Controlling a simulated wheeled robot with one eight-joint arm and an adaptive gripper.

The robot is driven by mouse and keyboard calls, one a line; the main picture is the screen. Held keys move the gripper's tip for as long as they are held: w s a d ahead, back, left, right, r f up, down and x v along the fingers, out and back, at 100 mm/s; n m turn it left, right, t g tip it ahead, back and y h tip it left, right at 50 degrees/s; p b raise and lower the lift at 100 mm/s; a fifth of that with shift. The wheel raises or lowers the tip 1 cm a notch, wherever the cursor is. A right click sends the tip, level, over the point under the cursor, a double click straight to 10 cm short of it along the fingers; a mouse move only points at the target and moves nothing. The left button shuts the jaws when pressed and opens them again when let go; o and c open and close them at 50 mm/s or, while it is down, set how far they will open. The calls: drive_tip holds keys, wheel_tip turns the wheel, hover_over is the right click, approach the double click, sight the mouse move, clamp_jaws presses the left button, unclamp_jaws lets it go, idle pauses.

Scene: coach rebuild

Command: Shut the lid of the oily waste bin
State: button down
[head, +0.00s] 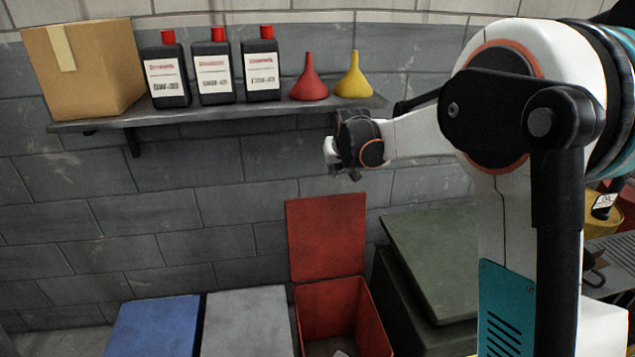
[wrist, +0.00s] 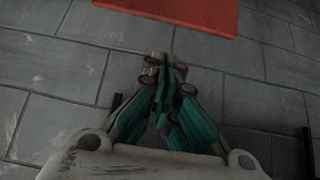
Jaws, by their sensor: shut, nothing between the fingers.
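The open red bin (head: 328,308) stands against the wall, low in the head view. Its red lid (head: 326,237) stands upright behind the opening, close to the wall. No label on the bin is readable. My gripper (head: 345,165) is above the lid and a little to its right in the head view, just below the shelf; its fingers are hard to make out there. In the wrist view my gripper (wrist: 166,64) has its teal fingers closed together and empty. The red lid (wrist: 180,12) shows at the top of that view, apart from the fingertips.
Blue (head: 152,328) and grey (head: 250,322) closed bins stand left of the red one, a dark green bin (head: 440,255) right. The shelf (head: 220,115) above holds a cardboard box (head: 95,75), black bottles (head: 213,85), a red funnel (head: 309,82) and a yellow funnel (head: 354,80).

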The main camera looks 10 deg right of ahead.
drive_tip(key=w+r+b+x, duration=0.1)
drive_tip(key=w+r+x, duration=0.1)
drive_tip(key=x, duration=2.2)
drive_tip(key=s+b, duration=0.1)
drive_tip(key=s, duration=0.2)
drive_tip(key=shift+s+f+b, duration=0.15)
drive_tip(key=shift+s+b, duration=0.1)
drive_tip(key=shift+b, duration=0.05)
